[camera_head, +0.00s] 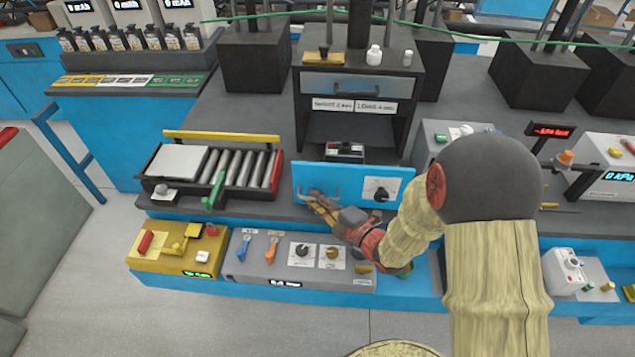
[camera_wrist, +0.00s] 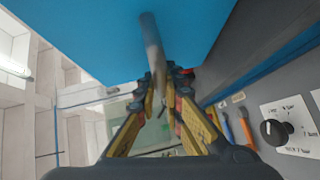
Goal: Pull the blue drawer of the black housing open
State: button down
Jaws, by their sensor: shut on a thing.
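The blue drawer (camera_head: 345,174) stands out in front of the black housing (camera_head: 310,95). Its front panel is clear of the housing, and a small dark device (camera_head: 345,150) shows just behind it. The panel has a grey bar handle on its left half and a black knob (camera_head: 381,194) on a white plate at its right. My gripper (camera_head: 317,200) is at the handle. In the wrist view my fingers (camera_wrist: 165,92) are shut on the handle (camera_wrist: 152,48), just in front of the blue panel (camera_wrist: 80,25). The fingers partly hide the handle in the head view.
A roller tray (camera_head: 232,170) with a green lever stands left of the drawer. Below are a yellow control box (camera_head: 165,262) and a grey control panel (camera_head: 285,275) with knobs. A grey box (camera_head: 440,140) stands to the right. Floor is free in front.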

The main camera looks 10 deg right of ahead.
jog(key=s+a, duration=0.2)
jog(key=s, duration=0.3)
jog(key=shift+s, duration=0.4)
jog(key=shift+f, duration=0.1)
jog(key=c, duration=2)
grip_release()
jog(key=shift+d, duration=0.1)
jog(key=shift+o, duration=0.5)
jog(key=v, duration=1.2)
